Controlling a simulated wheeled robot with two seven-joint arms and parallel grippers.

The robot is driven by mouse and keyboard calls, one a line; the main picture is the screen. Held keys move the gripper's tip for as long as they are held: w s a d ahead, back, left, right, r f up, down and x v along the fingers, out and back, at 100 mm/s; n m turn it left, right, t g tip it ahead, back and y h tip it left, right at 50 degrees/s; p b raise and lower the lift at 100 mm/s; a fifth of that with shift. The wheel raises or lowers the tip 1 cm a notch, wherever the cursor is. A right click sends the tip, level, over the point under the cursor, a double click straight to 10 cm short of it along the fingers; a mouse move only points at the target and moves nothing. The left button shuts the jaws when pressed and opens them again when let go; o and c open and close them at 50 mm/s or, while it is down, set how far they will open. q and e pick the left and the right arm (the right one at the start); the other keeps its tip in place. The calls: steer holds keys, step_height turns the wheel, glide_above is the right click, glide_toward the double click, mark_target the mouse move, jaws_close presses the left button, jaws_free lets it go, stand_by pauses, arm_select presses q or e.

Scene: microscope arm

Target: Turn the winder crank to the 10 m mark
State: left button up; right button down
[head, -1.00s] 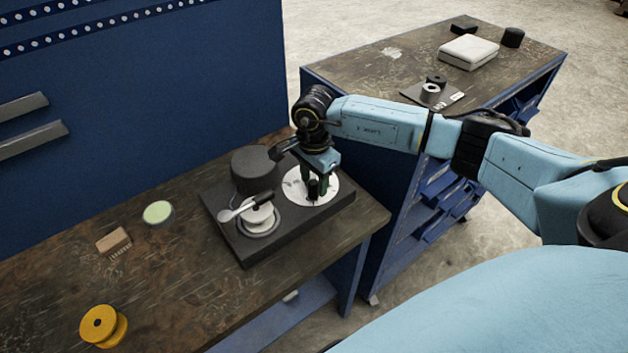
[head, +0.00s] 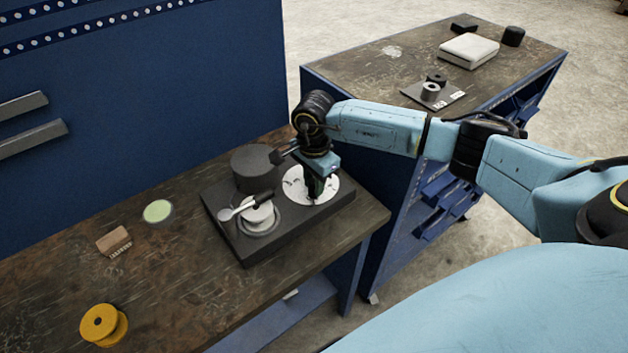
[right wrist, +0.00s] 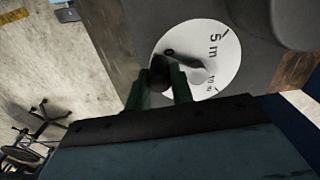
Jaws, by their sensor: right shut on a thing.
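The winder's dark base (head: 225,228) stands on the near bench. A white dial (head: 328,188) lies on its right part. In the right wrist view the dial (right wrist: 225,55) carries a 5 m mark and a 10 m mark. My right gripper (head: 314,194) points down over the dial. Its green fingers are shut on the knob, one on each side, in the right wrist view (right wrist: 163,84). The fingers hide the knob in the head view. My left gripper is out of view.
A yellow spool (head: 103,324), a brush (head: 114,241) and a green disc (head: 158,211) lie leftward. A second bench (head: 390,65) stands behind.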

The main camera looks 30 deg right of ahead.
steer(key=a+m, duration=0.1)
steer(key=m, duration=0.1)
steer(key=w+m+b, duration=0.1)
steer(key=m, duration=0.1)
steer(key=shift+w+a+b, duration=0.15)
steer(key=shift+a+b, duration=0.15)
steer(key=shift+a, duration=0.05)
steer(key=w+m, duration=0.1)
steer(key=m, duration=0.1)
steer(key=w+a+m+b, duration=0.1)
steer(key=m, duration=0.1)
steer(key=shift+a+m+b, duration=0.15)
steer(key=shift+m+b, duration=0.15)
steer(key=w+m, duration=0.1)
steer(key=m+b, duration=0.1)
steer(key=m, duration=0.1)
steer(key=shift+w+a, duration=0.25)
steer(key=shift+w, duration=0.15)
steer(key=shift+w+d+r+m+b, duration=0.15)
steer(key=shift+w+m, duration=0.2)
steer(key=shift+m, duration=0.35)
steer(key=shift+w+a+f+m+b, duration=0.15)
steer(key=shift+w+m, duration=0.15)
steer(key=shift+m, duration=0.4)
steer(key=shift+w+d+r+m+b, duration=0.15)
steer(key=shift+w+m, duration=0.2)
steer(key=shift+m, duration=0.35)
steer(key=c, duration=1.2)
jaws_free()
